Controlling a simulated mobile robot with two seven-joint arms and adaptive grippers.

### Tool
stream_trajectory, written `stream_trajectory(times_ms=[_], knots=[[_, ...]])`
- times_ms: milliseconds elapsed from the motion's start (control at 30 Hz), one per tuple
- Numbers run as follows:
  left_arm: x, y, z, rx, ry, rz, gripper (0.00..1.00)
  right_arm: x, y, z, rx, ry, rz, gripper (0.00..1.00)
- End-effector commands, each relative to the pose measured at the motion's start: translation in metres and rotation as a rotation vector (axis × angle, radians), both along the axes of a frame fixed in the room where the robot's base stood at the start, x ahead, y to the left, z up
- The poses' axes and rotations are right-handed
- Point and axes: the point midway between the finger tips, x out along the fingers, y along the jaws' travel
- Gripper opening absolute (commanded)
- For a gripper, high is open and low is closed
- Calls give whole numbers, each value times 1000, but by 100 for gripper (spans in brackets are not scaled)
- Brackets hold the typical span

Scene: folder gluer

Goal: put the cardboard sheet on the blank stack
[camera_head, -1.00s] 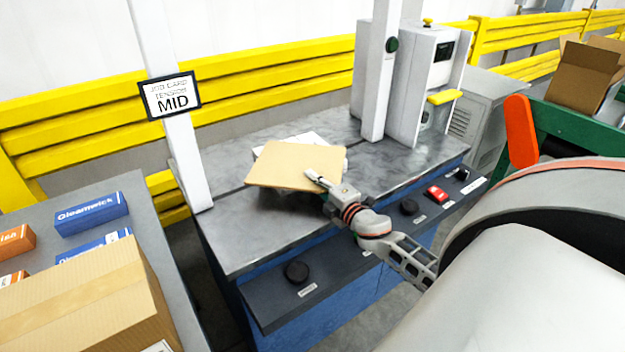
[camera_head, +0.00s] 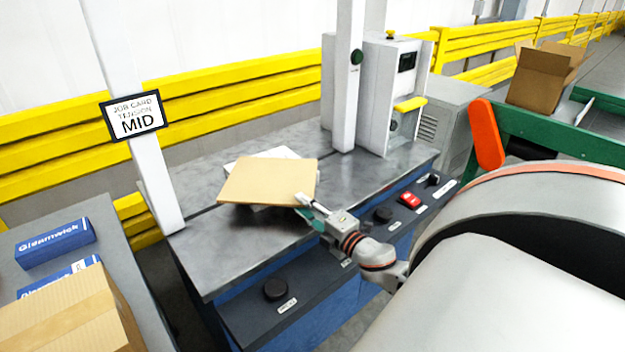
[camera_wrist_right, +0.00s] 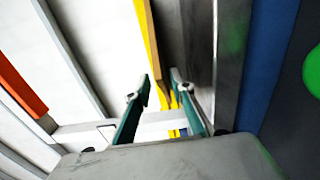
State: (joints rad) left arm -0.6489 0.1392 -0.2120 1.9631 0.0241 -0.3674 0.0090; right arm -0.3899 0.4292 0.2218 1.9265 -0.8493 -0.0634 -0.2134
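The tan cardboard sheet (camera_head: 268,183) lies above a low pale pile, which I take to be the blank stack (camera_head: 277,152), on the grey machine table. A white corner of the pile shows behind the sheet; most of it is hidden. The sheet looks turned relative to it, and I cannot tell whether it rests fully on it. My right gripper (camera_head: 303,205) is at the sheet's near right corner. In the right wrist view its teal fingers (camera_wrist_right: 157,92) stand apart with nothing clearly gripped between them. My left gripper is out of view.
A white post with a job card sign (camera_head: 134,117) stands left of the grey table (camera_head: 225,250). A white machine post (camera_head: 347,85) and control unit (camera_head: 388,100) stand behind right. Knobs and a red switch (camera_head: 410,200) line the front panel. A carton (camera_head: 65,315) is at lower left.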

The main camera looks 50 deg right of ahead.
Motion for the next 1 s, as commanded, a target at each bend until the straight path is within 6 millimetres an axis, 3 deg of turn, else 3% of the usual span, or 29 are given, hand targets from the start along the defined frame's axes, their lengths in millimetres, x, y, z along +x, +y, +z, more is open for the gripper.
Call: stream_trajectory(times_ms=[100,300,1000], knots=[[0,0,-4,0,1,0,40,-19,2,-1,1,1,0,23],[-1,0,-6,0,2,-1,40,-35,3,-1,0,0,0,23],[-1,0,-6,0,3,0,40,-37,4,0,0,0,0,23]])
